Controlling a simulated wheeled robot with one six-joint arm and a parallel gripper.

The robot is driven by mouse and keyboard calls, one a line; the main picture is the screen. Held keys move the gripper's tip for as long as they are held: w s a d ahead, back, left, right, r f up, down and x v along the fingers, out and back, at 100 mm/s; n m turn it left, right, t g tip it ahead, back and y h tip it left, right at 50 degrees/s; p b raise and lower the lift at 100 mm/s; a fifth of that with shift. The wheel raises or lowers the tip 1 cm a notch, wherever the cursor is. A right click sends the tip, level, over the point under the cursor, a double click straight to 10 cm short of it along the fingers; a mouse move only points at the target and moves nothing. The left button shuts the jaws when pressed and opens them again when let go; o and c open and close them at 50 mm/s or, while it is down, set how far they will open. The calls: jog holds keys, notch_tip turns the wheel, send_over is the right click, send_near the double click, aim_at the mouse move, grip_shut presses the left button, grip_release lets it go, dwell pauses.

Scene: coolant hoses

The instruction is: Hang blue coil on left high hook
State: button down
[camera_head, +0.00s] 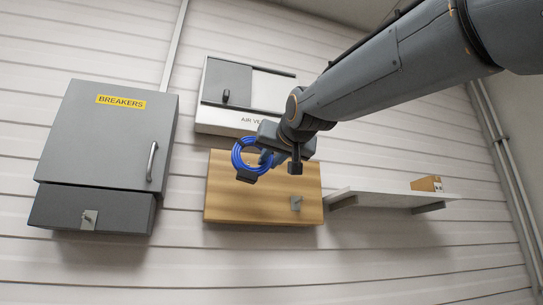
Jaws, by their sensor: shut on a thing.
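The blue coil (236,155) is a ring of several loops, held in the air in front of the wall. My gripper (262,164) is shut on the coil near its right and lower side, and its dark parts cover some of the loops. A wooden board (230,200) is behind and below them. A small metal hook (296,202) is at the board's lower right. Another metal hook (88,219) is on the dark box at the left. The coil appears apart from both hooks. The board's upper part is partly hidden by my gripper and the coil.
A grey breaker cabinet (105,135) with a handle (152,161) juts out at left, above the dark box (125,212). An air vent panel (272,91) is above the board. A shelf (385,197) with a small carton (426,184) is at right. The wall below is clear.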

jog(key=shift+p+x, duration=1)
jog(key=shift+x, duration=1.5)
jog(key=shift+w+a+f+p, duration=0.15)
jog(key=shift+w+a+f, duration=0.15)
jog(key=shift+w, duration=0.55)
jog(key=shift+w+a+f+p, duration=0.15)
jog(key=shift+w+f, duration=0.15)
jog(key=shift+w, duration=0.5)
jog(key=shift+w+a+f+p, duration=0.15)
jog(key=shift+w+a+f, duration=0.1)
jog(key=shift+w, duration=0.6)
jog(key=c, duration=1.5)
grip_release()
jog(key=shift+f, duration=0.1)
jog(key=shift+c, duration=0.2)
jog(key=shift+o, duration=0.3)
